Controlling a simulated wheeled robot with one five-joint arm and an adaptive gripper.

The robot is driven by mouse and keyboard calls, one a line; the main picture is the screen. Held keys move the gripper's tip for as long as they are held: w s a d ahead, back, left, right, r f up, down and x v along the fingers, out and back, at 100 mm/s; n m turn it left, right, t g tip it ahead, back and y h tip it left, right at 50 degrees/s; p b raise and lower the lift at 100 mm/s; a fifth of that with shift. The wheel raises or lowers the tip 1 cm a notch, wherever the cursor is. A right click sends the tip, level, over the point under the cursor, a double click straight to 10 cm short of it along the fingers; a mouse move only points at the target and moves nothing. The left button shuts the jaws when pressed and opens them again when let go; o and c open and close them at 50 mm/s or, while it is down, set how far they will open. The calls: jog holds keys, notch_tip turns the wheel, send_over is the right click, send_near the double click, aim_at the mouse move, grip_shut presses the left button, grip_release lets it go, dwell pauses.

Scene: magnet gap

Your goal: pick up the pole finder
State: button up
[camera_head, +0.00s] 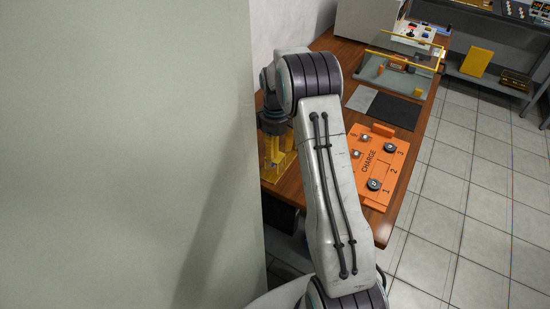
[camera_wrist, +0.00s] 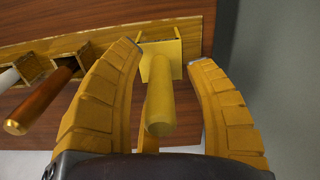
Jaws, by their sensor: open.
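My gripper (camera_wrist: 167,58) is open, with one yellow finger on each side of the handle. Contact between the fingers and the handle cannot be made out. A copper-brown rod (camera_wrist: 42,101) and a white rod (camera_wrist: 10,78) sit in slots to the left.
A wooden table (camera_head: 322,44) carries an orange CHARGE board (camera_head: 368,165), a dark mat (camera_head: 393,110) and a glass-like panel rig (camera_head: 400,72). A pale wall (camera_head: 120,150) fills the left side. Tiled floor (camera_head: 470,190) lies open to the right.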

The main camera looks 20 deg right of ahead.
jog(key=shift+f, duration=0.1)
jog(key=shift+c, duration=0.2)
grip_shut()
dwell(0.4)
